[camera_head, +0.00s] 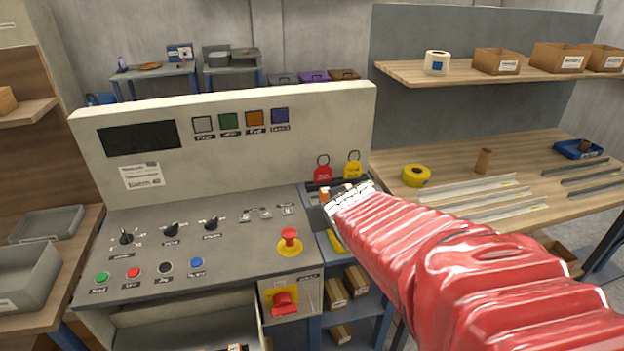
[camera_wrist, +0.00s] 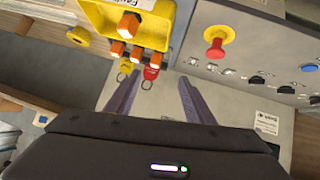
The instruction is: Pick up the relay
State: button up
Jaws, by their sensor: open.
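I cannot tell for certain which thing is the relay. In the wrist view a yellow holder (camera_wrist: 110,22) with a partly cut-off label carries several orange blocks (camera_wrist: 129,26), close to my gripper at the upper left. My gripper (camera_wrist: 159,80) has its two dark fingers spread apart, with nothing between them. In the head view my red-sleeved arm reaches to the right end of the console and hides most of the gripper. A small orange piece (camera_head: 325,196) shows beside the arm's tip.
The grey console (camera_head: 200,225) has knobs, buttons and a red emergency stop (camera_head: 289,238). Red (camera_head: 322,172) and yellow (camera_head: 352,168) tags stand behind my gripper. The right workbench (camera_head: 400,165) holds a yellow tape roll (camera_head: 416,176) and metal strips. An open drawer (camera_head: 180,325) is below.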

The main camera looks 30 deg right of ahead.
jog(key=w+d+f+t, duration=0.1)
jog(key=d, duration=0.3)
jog(key=w+d+f+t, duration=0.1)
jog(key=d+f, duration=0.1)
jog(key=d, duration=0.2)
jog(key=w+d+f+t, duration=0.1)
jog(key=d+f, duration=0.1)
jog(key=d, duration=0.2)
jog(key=shift+d+f+y, duration=0.1)
jog(key=shift+f+y, duration=0.15)
jog(key=shift+y, duration=0.05)
jog(key=shift+s+d+f+t, duration=0.1)
jog(key=shift+d+f+t, duration=0.2)
jog(key=shift+d+f, duration=0.1)
jog(key=shift+a, duration=0.1)
jog(key=shift+x, duration=4.35)
jog(key=shift+a, duration=0.1)
